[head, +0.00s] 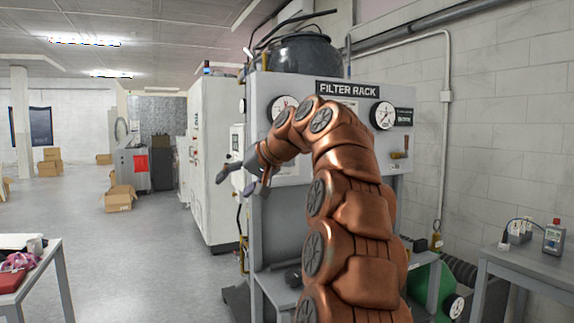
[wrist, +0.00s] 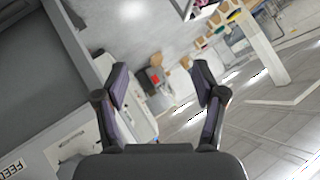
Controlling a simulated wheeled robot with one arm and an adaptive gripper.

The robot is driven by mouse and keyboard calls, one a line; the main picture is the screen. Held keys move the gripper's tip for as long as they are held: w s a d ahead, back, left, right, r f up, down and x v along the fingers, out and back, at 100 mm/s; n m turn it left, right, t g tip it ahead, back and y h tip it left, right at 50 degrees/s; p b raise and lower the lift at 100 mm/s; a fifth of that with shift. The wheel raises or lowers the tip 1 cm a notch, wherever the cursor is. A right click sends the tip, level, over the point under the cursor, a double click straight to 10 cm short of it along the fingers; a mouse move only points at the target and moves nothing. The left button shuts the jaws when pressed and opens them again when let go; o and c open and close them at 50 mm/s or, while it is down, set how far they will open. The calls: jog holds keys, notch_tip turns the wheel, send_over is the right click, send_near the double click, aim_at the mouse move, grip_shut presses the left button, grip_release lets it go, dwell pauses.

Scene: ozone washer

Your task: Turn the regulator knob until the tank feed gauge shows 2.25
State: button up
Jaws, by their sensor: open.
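My gripper (head: 242,186) is open and empty, off the left front edge of the filter rack (head: 352,90). Another white gauge (head: 281,104) at upper left is partly covered by my arm. Neither reading is legible. A label starting "FEE" (wrist: 11,169) shows at lower left in the wrist view. I cannot make out the regulator knob; my arm hides the panel's middle.
A white cabinet (head: 215,160) stands left of the rack. A green tank (head: 430,284) with a gauge sits low at right, near a grey table (head: 535,268). Another table (head: 52,262) is at left. The floor (head: 150,245) between is mostly clear.

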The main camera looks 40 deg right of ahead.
jog(key=s+d+r+m+t+h+b, duration=0.1)
jog(key=s+d+r+t+h, duration=0.15)
jog(key=d, duration=0.55)
jog(key=s+d+r+m+t+h+b, duration=0.15)
jog(key=s+d+r, duration=0.25)
jog(key=d, duration=0.5)
jog(key=shift+n+g, duration=0.35)
jog(key=shift+g, duration=0.05)
jog(key=shift+p+x, duration=0.9)
jog(key=shift+x, duration=3.05)
jog(key=shift+w+r, duration=0.1)
jog(key=shift+r, duration=0.05)
jog(key=shift+c, duration=0.3)
jog(key=c, duration=1.1)
